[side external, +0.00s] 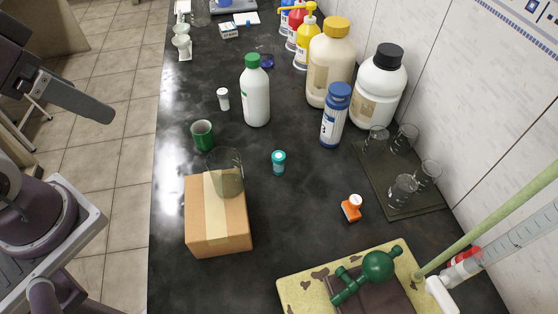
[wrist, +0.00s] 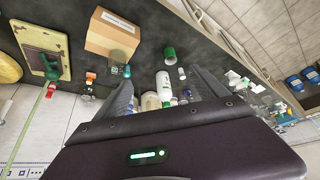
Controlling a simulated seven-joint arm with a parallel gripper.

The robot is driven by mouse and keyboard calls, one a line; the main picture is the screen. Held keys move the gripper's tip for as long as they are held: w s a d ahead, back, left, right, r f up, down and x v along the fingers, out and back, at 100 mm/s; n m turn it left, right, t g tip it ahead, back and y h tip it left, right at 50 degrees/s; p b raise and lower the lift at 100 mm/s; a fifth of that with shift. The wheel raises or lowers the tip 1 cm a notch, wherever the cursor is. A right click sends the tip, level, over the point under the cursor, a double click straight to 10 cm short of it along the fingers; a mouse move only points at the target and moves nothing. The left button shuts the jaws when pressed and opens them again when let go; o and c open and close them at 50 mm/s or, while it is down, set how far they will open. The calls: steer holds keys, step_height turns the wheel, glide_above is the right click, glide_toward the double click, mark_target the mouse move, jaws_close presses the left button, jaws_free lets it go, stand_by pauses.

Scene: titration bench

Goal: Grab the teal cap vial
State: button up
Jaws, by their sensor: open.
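The teal cap vial (side external: 278,163) is a small vial standing upright on the dark bench, to the right of the cardboard box (side external: 219,222). In the wrist view a small teal-topped thing (wrist: 127,71), which looks like the vial, is close to the left finger's tip. My gripper (wrist: 162,76) is open in the wrist view, with its two grey fingers spread wide. Nothing is held between them. In the side external view part of my arm is at the left edge, off the bench and well away from the vial.
A glass beaker (side external: 226,174) stands on the box. Bench around the vial is clear.

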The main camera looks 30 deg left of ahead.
steer(key=c, duration=0.7)
steer(key=shift+o, duration=0.2)
step_height(320, 180, up, 5)
steer(key=n+g+h, duration=0.7)
steer(key=n+h, duration=0.5)
steer(key=n, duration=0.4)
glide_above(273, 155)
steer(key=s+a, duration=0.2)
steer(key=a, duration=0.1)
steer(key=shift+n+h, duration=0.6)
steer(key=shift+h, duration=0.2)
steer(key=f, duration=1)
steer(key=w+f, duration=0.1)
steer(key=f, duration=0.9)
steer(key=w+f, duration=0.1)
steer(key=f, duration=0.8)
steer(key=shift+d+f, duration=0.2)
steer(key=shift+f, duration=0.2)
steer(key=x, duration=0.5)
steer(key=w+f+x, duration=0.1)
steer(key=x, duration=0.1)
steer(key=shift+f, duration=0.1)
